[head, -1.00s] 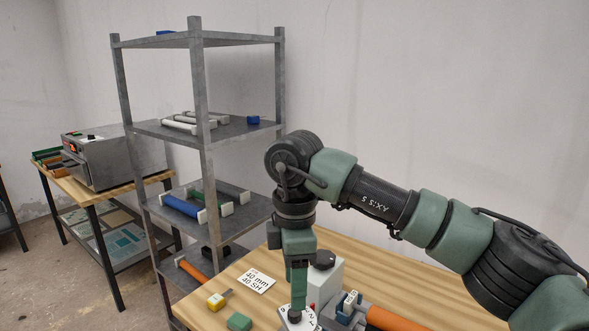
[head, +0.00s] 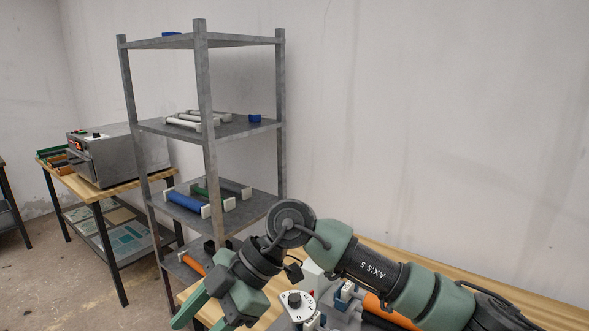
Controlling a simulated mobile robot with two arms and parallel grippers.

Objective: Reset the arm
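My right arm comes in from the right, low in the head view. Its green and black gripper (head: 203,322) is tilted down to the lower left, over the front left of the wooden workbench. Its two green fingers show spread apart with nothing seen between them; their tips reach the bottom edge of the picture. The gripper is left of the white dial (head: 295,303) with the black knob and apart from it. My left gripper is not in view.
A grey metal shelf rack (head: 205,130) stands close behind the gripper, holding blue, green, orange and white rollers. A steel box machine (head: 110,155) sits on a side table at left. An orange roller (head: 377,306) lies on the bench beneath my arm.

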